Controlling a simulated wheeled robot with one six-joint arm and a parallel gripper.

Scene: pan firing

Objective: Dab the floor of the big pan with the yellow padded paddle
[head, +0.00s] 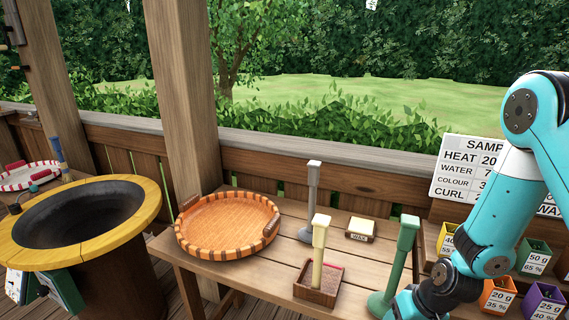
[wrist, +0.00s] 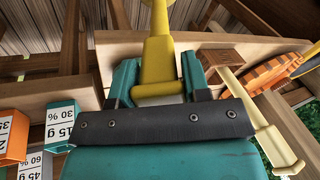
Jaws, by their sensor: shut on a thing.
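The big pan (head: 85,212) is a dark round bowl with a wide yellow rim at the left of the head view; its floor looks bare. My gripper (wrist: 157,82) is shut on a yellow handled tool, which I take for the yellow padded paddle (wrist: 158,55). Its stem runs up out of the top of the wrist view, so its padded end is not in view. In the head view my gripper is at or below the bottom edge at the right, well away from the pan, and the held tool does not show.
The wooden table (head: 265,268) holds a round orange tray (head: 228,226), a grey post (head: 312,195), a cream-handled tool (head: 320,250) in a brown box, a wax block (head: 360,229) and a green post (head: 405,255). Coloured labelled bins (head: 497,295) stand at the right.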

